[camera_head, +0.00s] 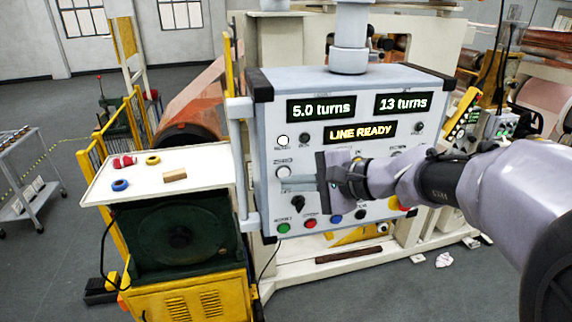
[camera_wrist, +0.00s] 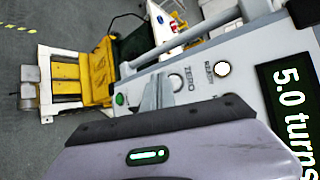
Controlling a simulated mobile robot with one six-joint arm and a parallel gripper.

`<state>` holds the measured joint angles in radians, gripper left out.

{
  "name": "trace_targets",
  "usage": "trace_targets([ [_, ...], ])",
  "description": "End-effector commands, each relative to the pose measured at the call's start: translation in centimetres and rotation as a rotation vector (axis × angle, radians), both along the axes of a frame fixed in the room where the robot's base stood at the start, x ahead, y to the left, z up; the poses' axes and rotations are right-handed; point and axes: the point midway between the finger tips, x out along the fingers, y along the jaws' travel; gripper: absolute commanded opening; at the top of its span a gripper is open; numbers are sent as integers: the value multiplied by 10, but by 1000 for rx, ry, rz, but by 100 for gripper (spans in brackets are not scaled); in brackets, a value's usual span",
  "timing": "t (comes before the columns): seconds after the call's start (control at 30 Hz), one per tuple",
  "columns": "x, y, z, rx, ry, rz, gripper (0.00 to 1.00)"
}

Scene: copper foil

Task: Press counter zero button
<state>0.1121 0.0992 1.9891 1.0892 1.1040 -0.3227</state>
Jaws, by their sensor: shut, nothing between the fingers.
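The grey-white control box (camera_head: 262,200) carries a round whitish button (camera_head: 281,172) on its left side. In the wrist view this button (camera_wrist: 176,82) sits beside the label ZERO. My gripper (camera_head: 284,185) is shut and empty, its fingers reaching left across the panel face just below the button. In the wrist view my gripper's fingers (camera_wrist: 162,78) lie right beside the button. I cannot tell whether they touch it. The counter display (camera_head: 321,107) above reads "5.0 turns".
A lit white lamp (camera_head: 283,141) is above the button. A black knob (camera_head: 297,203), a green button (camera_head: 284,228) and a red button (camera_head: 310,223) are below. Displays read "13 turns" (camera_head: 403,103) and "LINE READY" (camera_head: 360,132). A white table (camera_head: 205,166) with small items stands left.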

Motion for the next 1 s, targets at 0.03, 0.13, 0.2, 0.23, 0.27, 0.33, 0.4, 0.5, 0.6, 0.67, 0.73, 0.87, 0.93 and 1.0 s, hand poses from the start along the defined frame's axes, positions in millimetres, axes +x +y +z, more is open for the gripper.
trace_targets([
  [0.03, 0, 0, 0, 0, 0, 0, 0],
  [0.13, 0, 0, 0, 0, 0, 0, 0],
  [0.2, 1, 0, 0, 0, 0, 0, 0],
  [0.23, 1, 0, 0, 0, 0, 0, 0],
  [0.27, 2, 1, 0, 0, 0, 0, 0],
  [0.33, 4, 1, -1, 0, 0, 0, 0],
  [0.4, 7, 2, -1, 0, 0, 0, 0],
  [0.5, 9, 2, 0, 0, 0, -1, 0],
  [0.6, 8, 2, 0, 0, 0, 0, 0],
  [0.67, 8, 2, 0, 0, 0, 0, 0],
  [0.73, 8, 2, 0, 0, 0, 0, 0],
  [0.87, 9, 2, 0, 0, 0, 0, 0],
  [0.93, 10, 3, 0, 0, 0, 0, 0],
  [1.0, 11, 3, 0, 0, 0, 0, 0],
])
